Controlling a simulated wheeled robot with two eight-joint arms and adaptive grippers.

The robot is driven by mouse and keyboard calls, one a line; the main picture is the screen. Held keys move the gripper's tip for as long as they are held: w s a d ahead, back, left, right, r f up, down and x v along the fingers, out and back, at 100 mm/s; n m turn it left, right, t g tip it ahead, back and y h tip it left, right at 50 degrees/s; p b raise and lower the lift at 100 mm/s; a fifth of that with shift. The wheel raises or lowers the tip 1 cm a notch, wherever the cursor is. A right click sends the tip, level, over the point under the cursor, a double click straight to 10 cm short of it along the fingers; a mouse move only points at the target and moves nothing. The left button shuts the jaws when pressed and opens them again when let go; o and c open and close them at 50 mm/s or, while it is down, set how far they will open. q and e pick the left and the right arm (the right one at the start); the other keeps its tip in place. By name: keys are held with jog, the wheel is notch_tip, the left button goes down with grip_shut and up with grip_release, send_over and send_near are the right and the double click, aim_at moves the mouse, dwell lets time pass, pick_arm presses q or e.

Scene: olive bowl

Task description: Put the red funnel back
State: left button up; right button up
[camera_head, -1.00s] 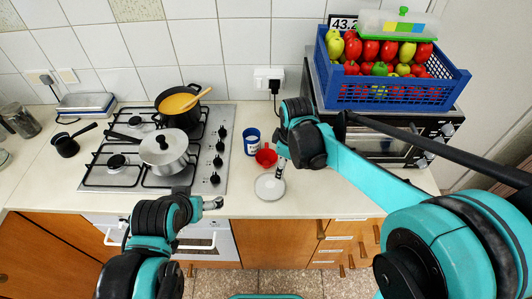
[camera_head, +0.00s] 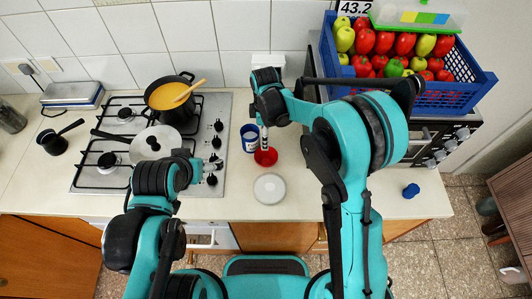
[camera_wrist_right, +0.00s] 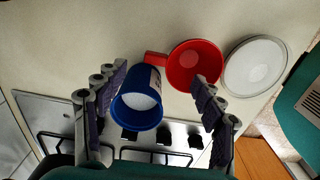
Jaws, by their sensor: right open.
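The red funnel (camera_head: 266,157) is on the worktop, just right of a blue cup with a white label (camera_head: 249,138). In the right wrist view the funnel (camera_wrist_right: 188,68) shows its wide round mouth and a red tab on its left. My right gripper (camera_head: 264,146) points down at the funnel. In the wrist view its fingers (camera_wrist_right: 160,88) are spread wide, with the blue cup (camera_wrist_right: 138,108) between them and the right fingertip overlapping the funnel's lower rim. Whether it touches is unclear. My left gripper (camera_head: 212,168) is over the hob's right edge, its fingers too small to judge.
A round white dish (camera_head: 270,189) lies in front of the funnel. A yellow-filled pot (camera_head: 170,94) and a lidded pan (camera_head: 156,144) stand on the hob. A blue crate (camera_head: 468,92) of fruit stands right. A small blue object (camera_head: 411,190) lies on the right worktop.

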aim_at(266, 155)
notch_tip(266, 155, down, 6)
jog(key=shift+r+b, duration=0.25)
jog(key=shift+b, duration=0.2)
jog(key=shift+s, duration=0.1)
jog(key=c, duration=1.3)
